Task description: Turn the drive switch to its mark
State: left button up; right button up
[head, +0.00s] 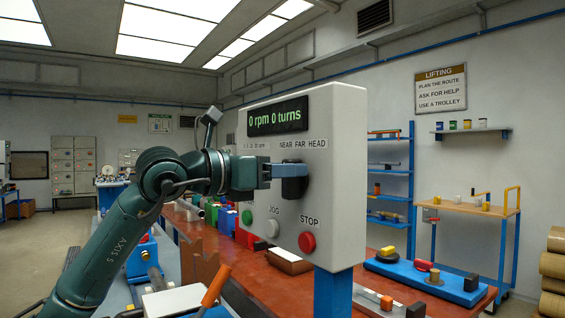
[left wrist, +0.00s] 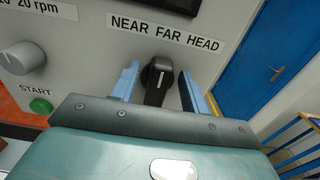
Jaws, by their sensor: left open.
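The drive switch is a black knob (left wrist: 158,88) with a white pointer line, under the label "NEAR FAR HEAD" on the grey control panel (head: 335,120). In the left wrist view the pointer line stands nearly upright, roughly below "FAR". My left gripper (left wrist: 158,84) is open, with one blue finger on each side of the knob. Small gaps show between the fingers and the knob, so I see no firm contact. In the head view my left gripper (head: 287,170) is at the panel face and partly hides the switch. My right gripper is out of view.
Below the switch are a green button (head: 247,217), a grey JOG button (head: 272,228) and a red STOP button (head: 307,242). The display (head: 278,116) reads "0 rpm 0 turns". A grey speed knob (left wrist: 22,58) is left of my fingers. A red-brown bench (head: 245,262) lies below.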

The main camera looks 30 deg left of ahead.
pick_arm(q)
jog(key=shift+w, duration=0.15)
jog(key=shift+c, duration=0.3)
jog(key=c, duration=0.9)
